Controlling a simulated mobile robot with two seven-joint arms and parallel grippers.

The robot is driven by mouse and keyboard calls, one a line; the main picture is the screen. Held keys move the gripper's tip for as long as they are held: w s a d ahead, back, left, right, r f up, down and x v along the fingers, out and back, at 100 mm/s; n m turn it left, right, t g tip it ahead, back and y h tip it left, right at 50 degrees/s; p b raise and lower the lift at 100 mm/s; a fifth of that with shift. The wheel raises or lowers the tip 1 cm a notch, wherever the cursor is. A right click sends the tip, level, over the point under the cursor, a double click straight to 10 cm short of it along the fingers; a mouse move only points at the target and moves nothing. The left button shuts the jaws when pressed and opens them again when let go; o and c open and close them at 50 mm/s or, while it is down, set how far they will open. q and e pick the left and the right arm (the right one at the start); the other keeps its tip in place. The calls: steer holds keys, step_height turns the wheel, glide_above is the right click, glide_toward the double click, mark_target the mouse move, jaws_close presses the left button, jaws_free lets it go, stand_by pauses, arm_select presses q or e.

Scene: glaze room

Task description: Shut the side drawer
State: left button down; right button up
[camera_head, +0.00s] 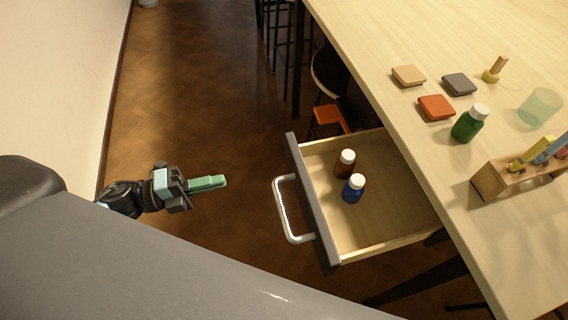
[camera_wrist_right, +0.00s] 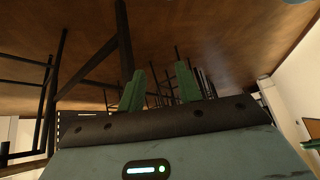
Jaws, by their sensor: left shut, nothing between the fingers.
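The side drawer (camera_head: 390,222) is pulled out from the left side of the wooden table in the head view. Its grey front (camera_head: 312,205) faces left and bears a pale bar handle (camera_head: 281,208). A brown bottle (camera_head: 345,168) and a blue bottle (camera_head: 352,191), both with white caps, stand upright inside it. My left gripper (camera_head: 224,181) is shut and empty, left of the handle and apart from it, pointing right. My right gripper (camera_wrist_right: 160,75) shows only in the right wrist view. Its green fingers are apart with nothing between them.
On the table (camera_head: 420,40) are an orange block (camera_head: 436,107), a tan block (camera_head: 408,75), a grey block (camera_head: 459,84), a green bottle (camera_head: 467,126), a clear green cup (camera_head: 540,106) and a wooden rack (camera_head: 495,182). Dark stools (camera_head: 283,45) stand behind. Floor between gripper and handle is clear.

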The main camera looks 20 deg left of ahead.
mark_target(361, 156)
arm_select(q)
steer(key=p+x, duration=0.2)
steer(key=x, duration=1.2)
steer(key=shift+w+d, duration=0.1)
steer(key=shift+d, duration=0.1)
steer(key=b+x, duration=0.1)
steer(key=x, duration=1.9)
steer(key=shift+a, duration=0.1)
steer(key=shift+w, duration=0.1)
steer(key=shift+r, duration=0.1)
steer(key=shift+d+r, duration=0.15)
steer(key=shift+d, duration=0.05)
